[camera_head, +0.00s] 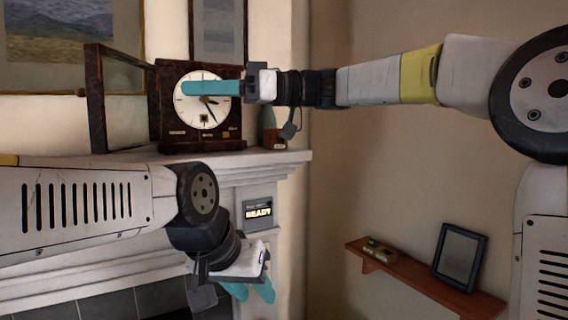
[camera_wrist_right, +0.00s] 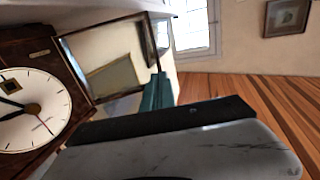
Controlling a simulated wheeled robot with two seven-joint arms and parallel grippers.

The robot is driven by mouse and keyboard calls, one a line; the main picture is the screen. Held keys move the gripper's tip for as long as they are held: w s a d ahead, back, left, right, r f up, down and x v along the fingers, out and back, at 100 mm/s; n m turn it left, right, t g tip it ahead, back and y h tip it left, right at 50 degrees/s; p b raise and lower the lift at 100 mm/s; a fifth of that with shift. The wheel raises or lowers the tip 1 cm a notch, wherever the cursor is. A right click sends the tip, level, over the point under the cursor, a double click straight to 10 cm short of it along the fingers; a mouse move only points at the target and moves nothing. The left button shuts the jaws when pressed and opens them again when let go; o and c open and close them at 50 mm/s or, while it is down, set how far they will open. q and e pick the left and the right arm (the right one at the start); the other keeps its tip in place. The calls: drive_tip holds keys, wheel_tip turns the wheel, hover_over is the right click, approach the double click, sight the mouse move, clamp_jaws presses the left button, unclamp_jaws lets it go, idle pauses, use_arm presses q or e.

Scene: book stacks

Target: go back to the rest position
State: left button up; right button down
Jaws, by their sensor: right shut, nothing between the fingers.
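My right gripper (camera_head: 185,88) comes in from the right in the head view. Its teal fingers are shut with nothing between them, and they overlap the white dial of a dark wooden clock (camera_head: 167,130). I cannot tell if they touch it. In the right wrist view the teal fingers (camera_wrist_right: 158,92) point past the clock face (camera_wrist_right: 30,108) and its open glass door (camera_wrist_right: 68,55). My left gripper (camera_head: 252,290) hangs low in front of the fireplace, pointing down. Its two teal fingers are apart and look empty.
The clock stands on a pale mantel (camera_head: 285,158) with a small wooden pot (camera_head: 275,139) and a teal bottle (camera_head: 268,118). A wooden shelf (camera_head: 425,286) with a dark frame (camera_head: 459,258) is lower right.

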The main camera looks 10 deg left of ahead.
drive_tip(key=d+f+m+t+h, duration=0.7)
drive_tip(key=d+f+m, duration=0.55)
drive_tip(key=f, duration=0.55)
drive_tip(key=s+d+f+m+t+h, duration=0.1)
drive_tip(key=d+f+m+t+h, duration=0.1)
drive_tip(key=d+f, duration=0.3)
drive_tip(key=s+d+f+m+t+h, duration=0.2)
drive_tip(key=d+f, duration=0.4)
drive_tip(key=d, duration=0.6)
drive_tip(key=s+d+f+m+t+h, duration=0.1)
drive_tip(key=d+f+m+t+h, duration=0.1)
drive_tip(key=d+f+m, duration=0.3)
drive_tip(key=d+h, duration=0.1)
drive_tip(key=d, duration=0.3)
drive_tip(key=shift+s+f, duration=0.15)
drive_tip(key=shift+s, duration=0.1)
